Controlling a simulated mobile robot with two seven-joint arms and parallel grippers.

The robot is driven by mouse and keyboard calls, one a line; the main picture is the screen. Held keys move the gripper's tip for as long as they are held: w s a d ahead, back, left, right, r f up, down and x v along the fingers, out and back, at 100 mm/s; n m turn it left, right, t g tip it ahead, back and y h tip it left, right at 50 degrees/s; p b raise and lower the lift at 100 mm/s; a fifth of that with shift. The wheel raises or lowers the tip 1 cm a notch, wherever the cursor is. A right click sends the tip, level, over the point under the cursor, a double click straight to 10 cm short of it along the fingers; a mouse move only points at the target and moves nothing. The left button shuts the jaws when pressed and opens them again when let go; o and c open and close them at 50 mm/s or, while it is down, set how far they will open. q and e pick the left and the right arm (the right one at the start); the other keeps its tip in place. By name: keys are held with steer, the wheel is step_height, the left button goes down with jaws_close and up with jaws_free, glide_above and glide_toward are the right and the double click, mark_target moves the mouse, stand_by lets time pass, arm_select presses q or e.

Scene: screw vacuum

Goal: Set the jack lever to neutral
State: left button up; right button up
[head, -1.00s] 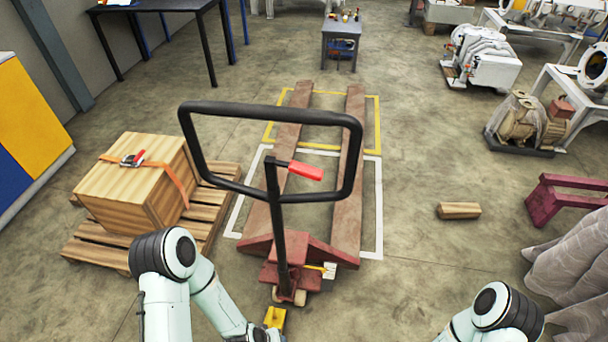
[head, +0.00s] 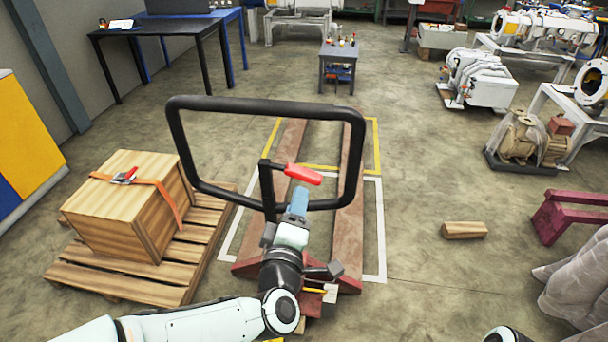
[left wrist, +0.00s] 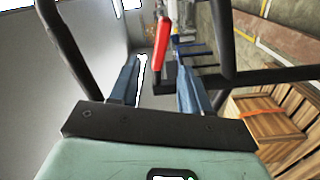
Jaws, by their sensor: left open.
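The red jack lever (head: 303,174) sits on the upright bar inside the black handle loop (head: 265,104) of the pallet jack. In the left wrist view the lever (left wrist: 161,45) rises between and beyond my two blue fingers. My left gripper (head: 299,196) is open just below the lever in the head view; its fingers (left wrist: 157,78) stand on either side of the lever's lower end in the wrist view. I cannot tell whether they touch it. My left arm hides much of the jack's post. My right gripper is out of view.
A wooden crate (head: 125,205) with an orange strap rests on a pallet (head: 120,283) to the left; it also shows in the left wrist view (left wrist: 268,117). The jack's forks (head: 350,160) extend away over floor markings. A wood block (head: 464,230) lies on the right floor.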

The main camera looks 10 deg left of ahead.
mark_target(303, 179)
arm_select(q)
steer(key=w+p, duration=0.1)
steer(key=w, duration=0.9)
steer(key=shift+w, duration=0.2)
